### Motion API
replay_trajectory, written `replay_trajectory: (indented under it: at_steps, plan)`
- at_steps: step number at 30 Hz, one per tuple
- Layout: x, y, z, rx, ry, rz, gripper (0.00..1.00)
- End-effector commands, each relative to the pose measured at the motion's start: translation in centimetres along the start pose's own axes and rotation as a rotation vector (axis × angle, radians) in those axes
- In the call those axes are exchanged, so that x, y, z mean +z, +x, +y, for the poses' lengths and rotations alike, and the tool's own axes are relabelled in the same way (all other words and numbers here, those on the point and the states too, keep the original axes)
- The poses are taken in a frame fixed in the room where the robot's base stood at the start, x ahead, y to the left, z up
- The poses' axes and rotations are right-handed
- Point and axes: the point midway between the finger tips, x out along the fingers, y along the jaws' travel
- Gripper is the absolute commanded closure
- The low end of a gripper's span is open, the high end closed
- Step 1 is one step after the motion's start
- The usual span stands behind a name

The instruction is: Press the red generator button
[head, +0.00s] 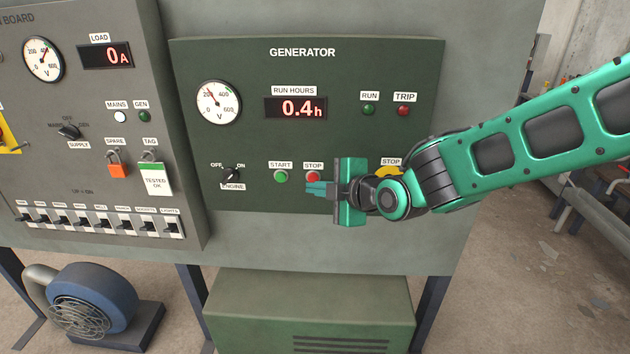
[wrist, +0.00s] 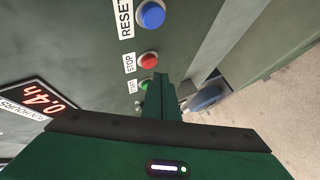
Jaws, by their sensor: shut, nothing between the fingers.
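The red button (head: 313,175) labelled STOP is low on the dark green GENERATOR panel (head: 330,140), right of the green START button (head: 280,176). My gripper (head: 310,187) is shut and empty, with its fingertips just below and in front of the red button in the head view, overlapping its lower edge. In the wrist view the red button (wrist: 149,61) is beside and beyond the closed fingertips (wrist: 159,78), and the green button (wrist: 147,86) is partly hidden behind the fingers. I cannot tell whether the fingers touch the panel.
A blue button (wrist: 151,14) labelled RESET shows in the wrist view. A yellow-backed STOP control (head: 388,170) is mostly hidden behind my arm. The engine switch (head: 231,174) is left of START. A grey board (head: 85,150) with switches stands at left, and a green box (head: 310,310) below.

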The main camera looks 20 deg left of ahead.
Motion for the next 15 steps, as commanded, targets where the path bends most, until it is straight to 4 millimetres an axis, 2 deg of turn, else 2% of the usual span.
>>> replay_trajectory:
  at_steps: [15]
  plan:
    - [-2.2, -3.0, -2.1, 0.0, -0.002, 0.001, 1.0]
